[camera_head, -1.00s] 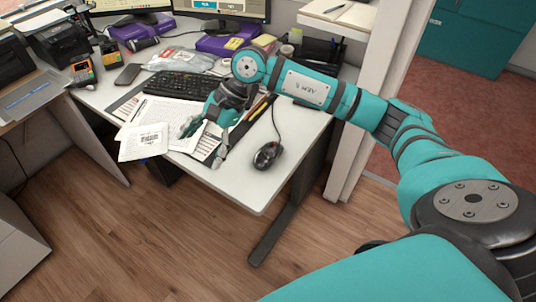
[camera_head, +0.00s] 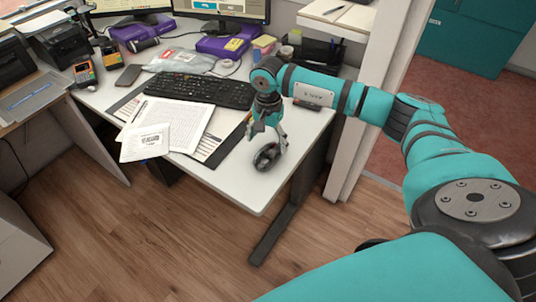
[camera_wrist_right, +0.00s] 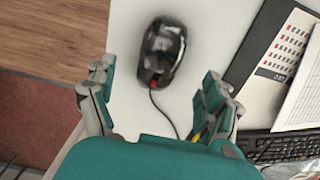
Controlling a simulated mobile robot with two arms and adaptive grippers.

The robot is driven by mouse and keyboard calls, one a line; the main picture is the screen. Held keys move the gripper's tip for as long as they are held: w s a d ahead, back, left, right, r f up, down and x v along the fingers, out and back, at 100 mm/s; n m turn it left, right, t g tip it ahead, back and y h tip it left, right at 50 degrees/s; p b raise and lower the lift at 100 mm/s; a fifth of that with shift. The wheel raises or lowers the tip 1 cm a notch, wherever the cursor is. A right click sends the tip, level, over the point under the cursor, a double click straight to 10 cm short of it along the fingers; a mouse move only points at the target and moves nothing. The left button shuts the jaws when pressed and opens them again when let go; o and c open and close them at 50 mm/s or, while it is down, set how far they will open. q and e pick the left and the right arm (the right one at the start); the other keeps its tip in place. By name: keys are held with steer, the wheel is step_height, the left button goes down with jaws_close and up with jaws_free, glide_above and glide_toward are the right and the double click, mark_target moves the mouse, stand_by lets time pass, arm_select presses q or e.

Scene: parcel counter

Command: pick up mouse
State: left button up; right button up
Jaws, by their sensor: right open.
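The black computer mouse (camera_head: 266,157) lies on the white desk near its front right corner. My left gripper is not in view.
A pale partition post (camera_head: 362,120) stands to the right.

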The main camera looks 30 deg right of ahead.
mark_target(268, 150)
step_height(268, 150, down, 5)
steer(key=shift+r+p, duration=0.15)
steer(key=shift+p, duration=0.3)
steer(key=shift+f, duration=0.55)
steer(key=c, duration=1.3)
steer(key=shift+r, duration=0.1)
